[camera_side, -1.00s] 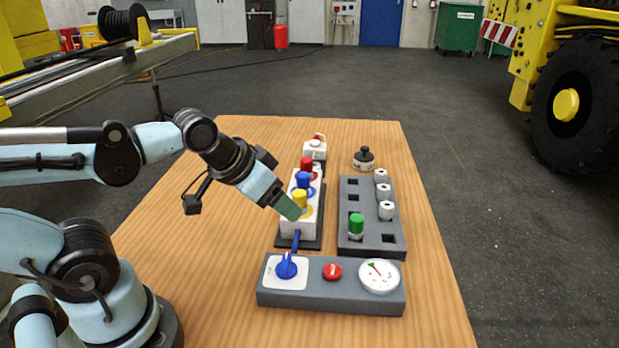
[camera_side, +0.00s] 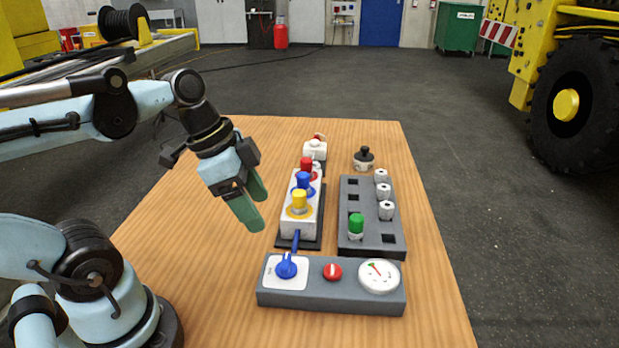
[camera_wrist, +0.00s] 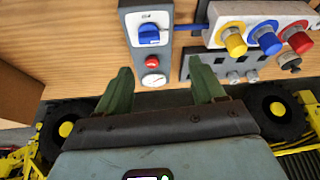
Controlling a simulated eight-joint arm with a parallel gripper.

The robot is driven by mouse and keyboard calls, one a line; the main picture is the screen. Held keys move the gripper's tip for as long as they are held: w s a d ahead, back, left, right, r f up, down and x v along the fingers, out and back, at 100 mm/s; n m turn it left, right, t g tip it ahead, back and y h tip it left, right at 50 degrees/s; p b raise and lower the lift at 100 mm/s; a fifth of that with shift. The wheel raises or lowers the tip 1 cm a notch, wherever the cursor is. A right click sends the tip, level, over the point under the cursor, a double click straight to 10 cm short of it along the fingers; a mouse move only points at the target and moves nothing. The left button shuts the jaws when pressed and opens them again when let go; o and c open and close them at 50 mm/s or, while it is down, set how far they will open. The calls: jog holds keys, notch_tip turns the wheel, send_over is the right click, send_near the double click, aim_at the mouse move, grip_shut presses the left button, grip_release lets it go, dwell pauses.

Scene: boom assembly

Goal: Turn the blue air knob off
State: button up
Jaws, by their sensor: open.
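The blue air knob (camera_side: 286,266) sits on a white plate at the left end of a grey panel (camera_side: 330,298) at the table's front. In the wrist view the blue knob (camera_wrist: 149,34) shows near the top, beyond the fingertips. My gripper (camera_side: 255,208) is above the table, left of the white block and up and left of the knob, touching neither. In the wrist view my gripper (camera_wrist: 158,75) shows two green fingers spread wide with nothing between them.
A red button (camera_side: 332,271) and a gauge (camera_side: 379,276) share the panel. Behind it stand a white block with yellow, blue and red fittings (camera_side: 299,202) and a grey rack (camera_side: 372,247) with a green-capped part (camera_side: 356,226). The table's left side is clear.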

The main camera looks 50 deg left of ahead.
aim_at(286, 261)
jog(key=shift+m+h, duration=0.4)
jog(key=shift+m, duration=0.4)
jog(key=shift+s+d+x, duration=0.1)
jog(key=shift+s+x, duration=0.1)
jog(key=shift+x, duration=1.65)
jog(key=shift+s+d+x, duration=0.15)
jog(key=shift+x, duration=1.7)
jog(key=shift+s+d+x, duration=0.1)
jog(key=shift+s+x, duration=0.1)
jog(key=shift+x, duration=1.65)
jog(key=shift+f, duration=0.1)
jog(key=c, duration=1.1)
jog(key=shift+o, duration=0.2)
